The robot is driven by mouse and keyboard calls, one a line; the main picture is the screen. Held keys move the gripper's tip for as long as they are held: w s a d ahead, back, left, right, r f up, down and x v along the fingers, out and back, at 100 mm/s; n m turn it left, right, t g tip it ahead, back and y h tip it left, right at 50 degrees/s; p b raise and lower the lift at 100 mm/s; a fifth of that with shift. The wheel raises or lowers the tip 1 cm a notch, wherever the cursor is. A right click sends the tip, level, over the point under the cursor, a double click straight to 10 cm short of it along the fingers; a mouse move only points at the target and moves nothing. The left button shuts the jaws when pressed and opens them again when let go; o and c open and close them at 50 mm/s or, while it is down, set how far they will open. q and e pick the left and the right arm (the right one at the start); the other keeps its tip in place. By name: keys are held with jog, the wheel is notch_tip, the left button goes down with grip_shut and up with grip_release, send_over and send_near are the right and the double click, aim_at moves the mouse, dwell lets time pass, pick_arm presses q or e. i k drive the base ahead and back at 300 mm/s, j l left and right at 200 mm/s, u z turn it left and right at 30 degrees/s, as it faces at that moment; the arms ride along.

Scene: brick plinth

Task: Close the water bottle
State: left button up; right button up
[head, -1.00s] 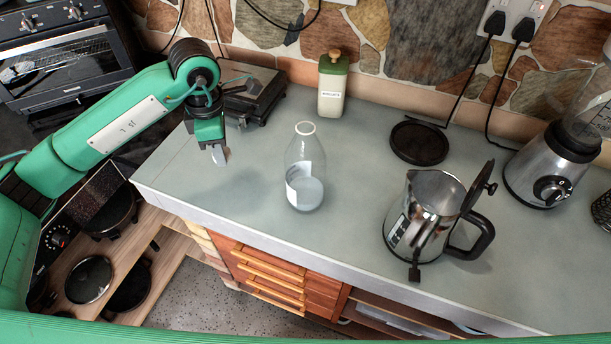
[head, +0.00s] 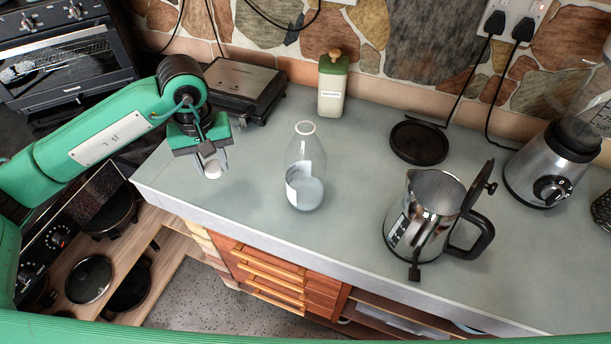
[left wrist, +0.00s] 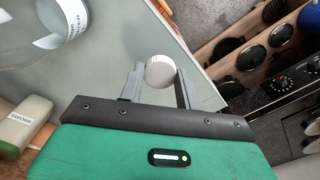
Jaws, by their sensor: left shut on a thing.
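The clear glass water bottle (head: 305,165) stands upright and open on the counter in the head view, with a white label. It also shows at the top left of the left wrist view (left wrist: 75,28). My left gripper (head: 211,168) is shut on a small white round cap (head: 212,170), holding it to the left of the bottle and apart from it. In the left wrist view the cap (left wrist: 160,72) sits between the two grey fingers. My right gripper is not in view.
A steel kettle (head: 428,215) with its lid raised stands right of the bottle. A green-lidded canister (head: 332,88) and a flat dark scale-like device (head: 240,88) stand behind. A round black base (head: 419,142) and a blender (head: 550,165) are at the right. The counter around the bottle is clear.

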aim_at(304, 158)
jog(key=k, duration=0.95)
jog(key=j+z, duration=0.05)
